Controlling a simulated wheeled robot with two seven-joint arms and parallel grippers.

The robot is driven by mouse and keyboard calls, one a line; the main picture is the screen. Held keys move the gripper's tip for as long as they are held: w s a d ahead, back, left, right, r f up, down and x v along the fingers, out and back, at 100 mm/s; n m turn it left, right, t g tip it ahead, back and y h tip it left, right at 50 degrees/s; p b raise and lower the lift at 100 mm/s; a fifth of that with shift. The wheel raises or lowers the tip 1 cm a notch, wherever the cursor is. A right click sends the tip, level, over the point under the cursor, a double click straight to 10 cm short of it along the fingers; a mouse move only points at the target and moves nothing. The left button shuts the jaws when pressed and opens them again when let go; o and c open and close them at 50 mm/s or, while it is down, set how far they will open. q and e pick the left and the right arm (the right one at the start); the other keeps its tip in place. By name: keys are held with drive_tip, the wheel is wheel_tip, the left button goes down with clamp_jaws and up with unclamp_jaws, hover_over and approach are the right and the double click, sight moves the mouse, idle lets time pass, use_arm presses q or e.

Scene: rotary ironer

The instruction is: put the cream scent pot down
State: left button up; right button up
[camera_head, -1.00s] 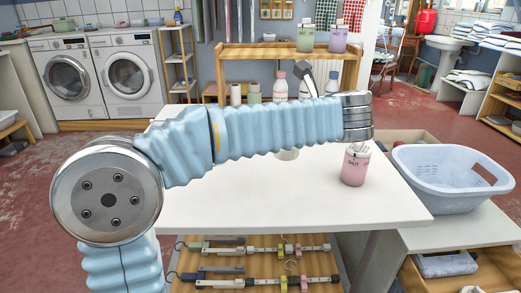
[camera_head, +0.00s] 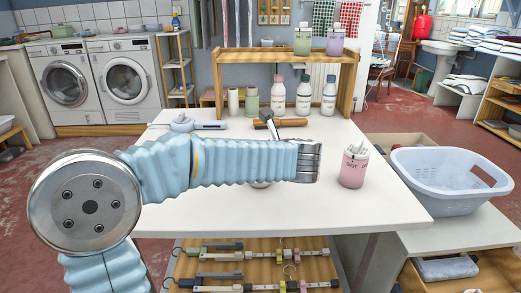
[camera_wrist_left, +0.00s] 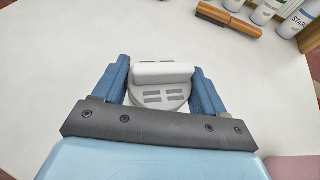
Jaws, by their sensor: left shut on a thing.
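The cream scent pot (camera_wrist_left: 168,98) shows in the left wrist view from above, with a round slotted top and a pale bar across it. My left gripper (camera_wrist_left: 160,76) is shut on it, with one blue finger on each side of the bar. In the head view only a small pale part of the pot (camera_head: 261,184) shows below my left forearm, over the white table (camera_head: 330,210). The forearm hides the fingers and most of the pot there. I cannot tell whether its base touches the table. My right gripper is in neither view.
A pink pot (camera_head: 354,168) with pale things in it stands to the right of my wrist. Several bottles (camera_head: 304,96) stand at the back under a wooden shelf (camera_head: 285,55). A wooden-handled tool (camera_head: 290,123) lies behind my arm. The front of the table is clear.

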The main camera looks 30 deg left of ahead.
use_arm(q)
drive_tip(key=shift+f, duration=0.15)
drive_tip(key=o, duration=1.4)
drive_tip(key=shift+c, duration=0.2)
drive_tip(key=shift+d+r, duration=0.15)
drive_tip(key=shift+r, duration=0.15)
drive_tip(key=v, duration=1.2)
